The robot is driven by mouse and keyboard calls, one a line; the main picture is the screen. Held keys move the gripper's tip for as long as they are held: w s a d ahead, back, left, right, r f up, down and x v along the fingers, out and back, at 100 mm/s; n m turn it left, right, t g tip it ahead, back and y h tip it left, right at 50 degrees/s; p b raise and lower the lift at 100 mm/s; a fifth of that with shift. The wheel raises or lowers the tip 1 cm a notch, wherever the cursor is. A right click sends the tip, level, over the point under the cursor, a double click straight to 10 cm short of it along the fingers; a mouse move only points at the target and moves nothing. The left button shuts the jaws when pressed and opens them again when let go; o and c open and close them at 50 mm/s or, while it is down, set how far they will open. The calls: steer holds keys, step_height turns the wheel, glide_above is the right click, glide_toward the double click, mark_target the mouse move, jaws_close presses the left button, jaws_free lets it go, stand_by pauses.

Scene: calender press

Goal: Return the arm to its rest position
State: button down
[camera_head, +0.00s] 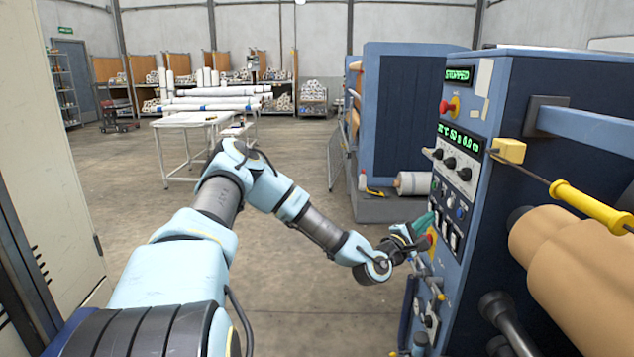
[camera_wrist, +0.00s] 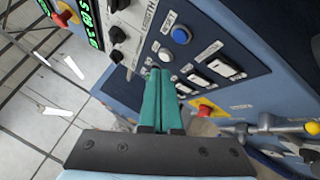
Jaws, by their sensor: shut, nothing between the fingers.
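My gripper (camera_head: 424,222) is at the end of my outstretched arm, close in front of the control panel (camera_head: 455,170) of the blue press. In the wrist view its teal fingers (camera_wrist: 161,98) are together with nothing between them. They point at the panel near a small white button, below a blue button (camera_wrist: 181,36) and beside white rocker switches (camera_wrist: 222,68). I cannot tell whether the fingertips touch the panel. The upper display on the panel reads "STOPPED" (camera_head: 458,75).
A red emergency stop (camera_head: 449,106) is high on the panel; another red knob (camera_wrist: 205,109) is below the switches. Tan rollers (camera_head: 575,260) and a yellow-handled bar (camera_head: 590,206) are at right. A beige cabinet (camera_head: 50,150) stands at left. The floor (camera_head: 290,290) between is clear.

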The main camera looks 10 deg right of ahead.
steer(key=s+a+f+m+g+y+p, duration=0.1)
steer(key=s+a+f+m+g+y, duration=0.2)
steer(key=a+f+m+g+y, duration=0.45)
steer(key=s+a+r+m+y+p, duration=0.1)
steer(key=a+r+m+y, duration=0.15)
steer(key=a, duration=0.55)
steer(key=a+r+m+y+p, duration=0.1)
steer(key=a+r+m, duration=0.15)
steer(key=a, duration=0.45)
steer(key=s+a+r+y, duration=0.1)
steer(key=s+a+r, duration=0.2)
steer(key=a, duration=0.3)
steer(key=s+a+r+g+y+p, duration=0.1)
steer(key=s+a+r+y, duration=0.1)
steer(key=s+a+r, duration=0.2)
steer(key=s+a+r+m+g+y, duration=0.1)
steer(key=s+a+r+y, duration=0.1)
steer(key=s+a+r, duration=0.2)
steer(key=s+a, duration=0.3)
steer(key=a, duration=0.3)
